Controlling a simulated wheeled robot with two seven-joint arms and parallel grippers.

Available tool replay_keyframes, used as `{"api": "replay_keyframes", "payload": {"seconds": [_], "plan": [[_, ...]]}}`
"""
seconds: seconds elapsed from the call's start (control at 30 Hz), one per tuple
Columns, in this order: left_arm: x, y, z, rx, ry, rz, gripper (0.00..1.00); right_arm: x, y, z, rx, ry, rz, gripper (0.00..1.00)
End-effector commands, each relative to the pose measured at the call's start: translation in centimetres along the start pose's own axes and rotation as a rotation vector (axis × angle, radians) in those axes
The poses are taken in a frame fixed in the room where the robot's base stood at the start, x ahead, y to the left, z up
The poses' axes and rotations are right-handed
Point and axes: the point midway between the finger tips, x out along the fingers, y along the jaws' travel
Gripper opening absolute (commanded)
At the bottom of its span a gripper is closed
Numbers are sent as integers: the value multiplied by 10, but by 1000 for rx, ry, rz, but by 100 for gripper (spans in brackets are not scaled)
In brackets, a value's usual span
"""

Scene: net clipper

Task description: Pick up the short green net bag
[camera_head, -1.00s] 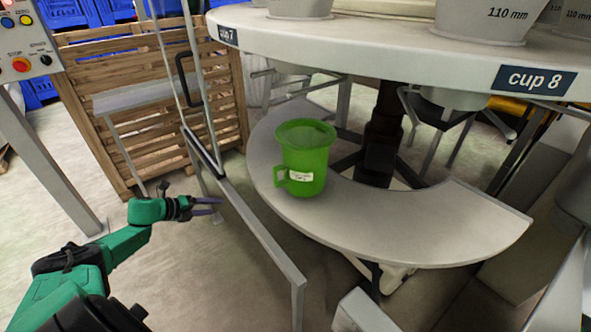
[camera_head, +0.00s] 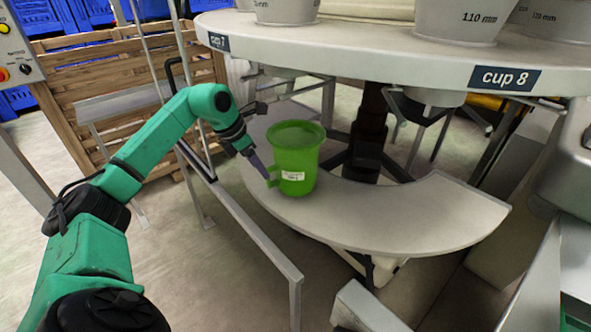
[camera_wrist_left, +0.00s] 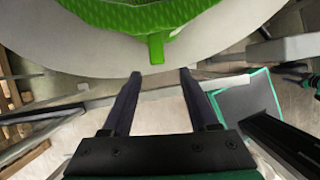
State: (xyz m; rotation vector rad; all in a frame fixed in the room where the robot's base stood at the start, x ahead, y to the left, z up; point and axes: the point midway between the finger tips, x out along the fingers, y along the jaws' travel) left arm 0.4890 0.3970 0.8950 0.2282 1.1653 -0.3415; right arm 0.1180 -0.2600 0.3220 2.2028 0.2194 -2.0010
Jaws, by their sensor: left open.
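Whether a fingertip touches the handle cannot be told.
A large round table (camera_head: 400,68) marked cup 7 and cup 8 overhangs the shelf from behind. A grey metal rail (camera_head: 250,225) runs along the shelf's left side. A wooden crate (camera_head: 100,70) stands at the back left. The shelf right of the bag is bare.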

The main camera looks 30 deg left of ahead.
Motion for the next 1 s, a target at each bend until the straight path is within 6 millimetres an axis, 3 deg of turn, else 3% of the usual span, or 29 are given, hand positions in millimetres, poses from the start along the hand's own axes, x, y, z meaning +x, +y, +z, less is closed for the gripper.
{"api": "replay_keyframes", "payload": {"seconds": [0.33,0.57,0.63,0.73,1.0], "plan": [[55,3,-1,-2,-1,-3,60,-10,0,1,1,-3,0,50],[61,4,-1,0,-1,0,60,-10,0,2,1,-4,0,50],[61,4,-1,0,-1,0,41,-10,0,2,1,-5,0,50],[61,4,-1,0,-1,0,3,-10,0,3,1,-6,0,50],[60,4,-1,-1,-1,0,0,-9,-1,4,-1,-8,-1,50]]}}
